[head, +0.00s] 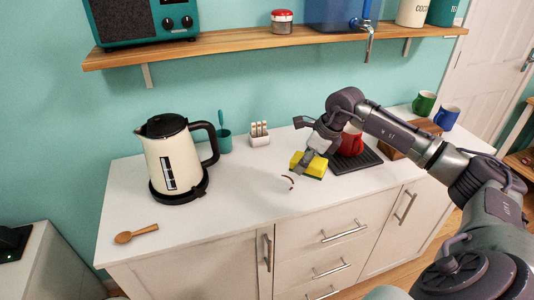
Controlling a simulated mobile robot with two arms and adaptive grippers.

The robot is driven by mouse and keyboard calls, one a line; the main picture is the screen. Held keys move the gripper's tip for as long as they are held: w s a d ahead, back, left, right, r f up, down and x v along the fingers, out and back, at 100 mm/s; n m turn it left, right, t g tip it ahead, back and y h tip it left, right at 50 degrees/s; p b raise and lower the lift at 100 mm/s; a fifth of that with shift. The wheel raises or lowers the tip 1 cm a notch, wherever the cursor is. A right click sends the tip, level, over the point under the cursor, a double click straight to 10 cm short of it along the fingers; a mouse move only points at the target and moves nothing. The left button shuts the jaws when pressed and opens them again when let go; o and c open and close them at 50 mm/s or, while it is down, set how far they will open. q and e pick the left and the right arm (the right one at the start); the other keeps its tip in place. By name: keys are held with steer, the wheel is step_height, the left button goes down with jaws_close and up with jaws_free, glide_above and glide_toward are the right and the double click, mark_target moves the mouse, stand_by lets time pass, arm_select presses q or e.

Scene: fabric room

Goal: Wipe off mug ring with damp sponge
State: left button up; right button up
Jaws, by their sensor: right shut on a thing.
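A yellow sponge (313,168) with a dark side lies at the counter surface, left of the black drip mat. My right gripper (308,160) reaches down over it and is shut on it. The mug ring (288,181) shows as a thin, dark, broken arc on the white counter, just left of and in front of the sponge. A red mug (351,143) stands on the black mat (355,162), partly hidden behind my right arm. My left gripper is not in view.
A cream kettle (168,160) stands at the left, with a wooden spoon (136,233) in front. A teal cup (224,142) and toast rack (260,138) stand at the back. Green (424,103) and blue (446,117) mugs stand far right. The front middle counter (235,205) is clear.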

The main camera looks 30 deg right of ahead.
steer(key=s+a+r+p, duration=0.2)
steer(key=a+r+p, duration=0.1)
steer(key=a, duration=0.8)
steer(key=shift+s+r, duration=0.15)
steer(key=shift+r, duration=0.75)
